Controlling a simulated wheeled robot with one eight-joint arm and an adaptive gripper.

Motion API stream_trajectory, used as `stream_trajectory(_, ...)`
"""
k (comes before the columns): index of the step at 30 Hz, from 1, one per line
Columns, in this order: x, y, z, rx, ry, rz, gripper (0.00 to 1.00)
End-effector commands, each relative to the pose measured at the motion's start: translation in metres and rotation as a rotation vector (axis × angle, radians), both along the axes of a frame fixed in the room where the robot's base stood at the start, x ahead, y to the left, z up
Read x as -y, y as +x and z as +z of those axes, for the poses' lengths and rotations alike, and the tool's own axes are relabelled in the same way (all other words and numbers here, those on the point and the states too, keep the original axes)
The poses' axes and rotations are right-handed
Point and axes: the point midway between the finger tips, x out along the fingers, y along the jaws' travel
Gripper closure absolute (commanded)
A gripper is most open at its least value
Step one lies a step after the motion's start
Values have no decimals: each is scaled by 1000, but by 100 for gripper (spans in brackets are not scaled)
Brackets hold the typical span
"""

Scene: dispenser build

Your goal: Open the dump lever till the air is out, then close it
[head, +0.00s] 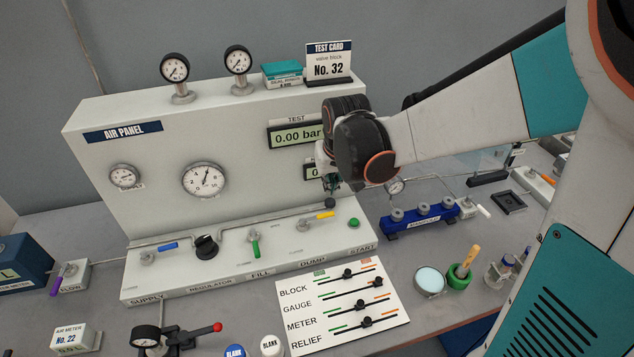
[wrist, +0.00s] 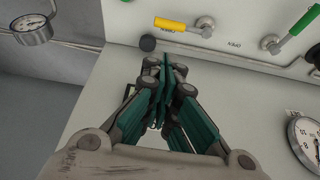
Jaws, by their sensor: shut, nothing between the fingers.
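The dump lever has a yellow handle (head: 325,215) and sits above the DUMP label on the sloped front of the air panel (head: 90,180). Its handle points sideways, to the right of its pivot. In the wrist view the yellow handle (wrist: 172,25) points left from its metal pivot. My gripper (head: 331,187) is shut and empty, above the dump lever and in front of the panel face. In the wrist view its closed fingertips (wrist: 165,68) are just short of the handle, apart from it. The TEST display (head: 297,137) reads 0.00 bar; a second display is partly hidden by my arm.
The green fill lever (head: 255,245) points down; the blue supply lever (head: 168,246) lies sideways. A green START button (head: 353,223) is right of the dump lever. A blue manifold (head: 420,218) stands to the right.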

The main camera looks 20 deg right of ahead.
Motion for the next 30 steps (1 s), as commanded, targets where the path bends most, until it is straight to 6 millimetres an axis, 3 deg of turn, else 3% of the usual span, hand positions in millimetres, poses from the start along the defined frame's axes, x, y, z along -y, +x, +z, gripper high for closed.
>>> stream_trajectory(8,0,2,-8,0,0,0,100)
stream_trajectory(21,1,27,-74,0,0,0,100)
stream_trajectory(30,2,34,-93,0,0,0,100)
